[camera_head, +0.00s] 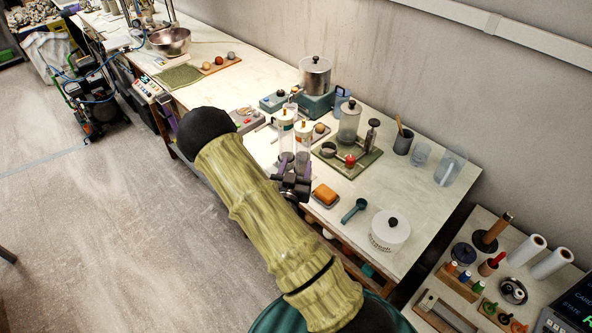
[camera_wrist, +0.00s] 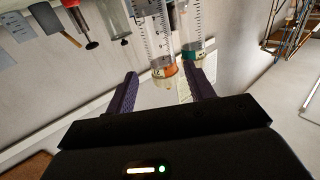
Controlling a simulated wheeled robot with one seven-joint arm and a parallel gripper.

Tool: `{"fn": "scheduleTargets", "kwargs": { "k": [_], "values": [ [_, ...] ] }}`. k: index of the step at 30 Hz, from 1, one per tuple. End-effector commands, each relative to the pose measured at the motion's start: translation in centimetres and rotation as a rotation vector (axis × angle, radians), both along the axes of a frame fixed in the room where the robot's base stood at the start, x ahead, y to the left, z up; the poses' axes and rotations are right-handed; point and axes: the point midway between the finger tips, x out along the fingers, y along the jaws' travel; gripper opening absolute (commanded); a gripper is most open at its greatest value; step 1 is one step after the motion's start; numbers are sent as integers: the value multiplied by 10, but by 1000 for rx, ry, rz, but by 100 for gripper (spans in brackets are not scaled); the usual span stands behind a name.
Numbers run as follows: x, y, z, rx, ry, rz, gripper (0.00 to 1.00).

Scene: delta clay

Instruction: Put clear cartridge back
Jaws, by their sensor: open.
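Two clear graduated cartridges stand close together on the table in the head view, one at the left (camera_head: 285,125) and one at the right (camera_head: 303,136). In the wrist view, one cartridge has an orange band (camera_wrist: 163,70) near its end and the other a teal band (camera_wrist: 193,52). My gripper (camera_head: 292,160) is at the table's front edge, just in front of them. In the wrist view its dark purple fingers (camera_wrist: 164,82) are apart. The orange-banded end appears between the fingertips; I cannot tell whether it touches them. The cartridges' lower parts are partly hidden by my gripper in the head view.
A green tray (camera_head: 350,170) with a jar and a red ball stands right of the cartridges. A blue-grey device (camera_head: 274,101) is behind.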

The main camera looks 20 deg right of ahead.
Motion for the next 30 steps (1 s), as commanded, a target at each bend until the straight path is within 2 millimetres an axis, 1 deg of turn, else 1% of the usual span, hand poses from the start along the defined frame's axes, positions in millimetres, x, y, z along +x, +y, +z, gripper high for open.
{"fn": "scheduleTargets", "kwargs": {
  "k": [18, 22, 25, 29, 30],
  "values": [
    [1, 0, 0, 21, 14, -4, 53],
    [3, 0, -2, 111, 81, -17, 53],
    [5, 6, -4, 220, 172, -15, 53],
    [2, 22, -4, 361, 319, 23, 53],
    [0, 29, -2, 398, 366, 42, 53]
  ]
}}
